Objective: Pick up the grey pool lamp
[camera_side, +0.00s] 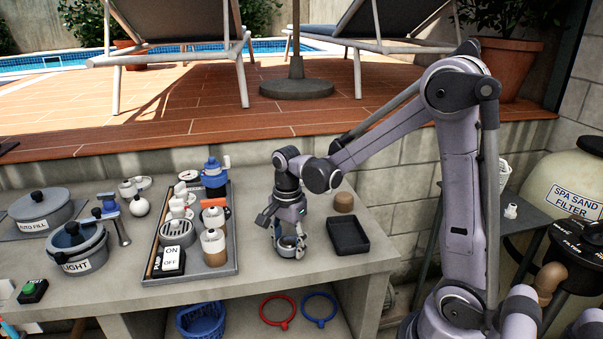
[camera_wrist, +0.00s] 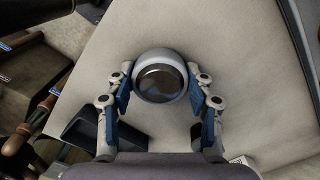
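The grey pool lamp (camera_side: 288,249) is a small round piece with a dark glass face, near the front edge of the stone bench. In the wrist view the lamp (camera_wrist: 160,76) sits between the fingertips, glass face towards the camera. My gripper (camera_side: 288,240) points down over it, one finger on each side. In the wrist view the blue pads of my gripper (camera_wrist: 160,85) lie close along both sides of the lamp. I cannot tell whether they press on it. The lamp appears to rest on the bench; its underside is partly hidden.
A black open tray (camera_side: 348,236) lies just right of the lamp, with a brown round piece (camera_side: 343,201) behind it. A grey tray (camera_side: 226,265) with bottles, cups and an on/off box is to the left. Bare bench (camera_side: 262,290) lies in front.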

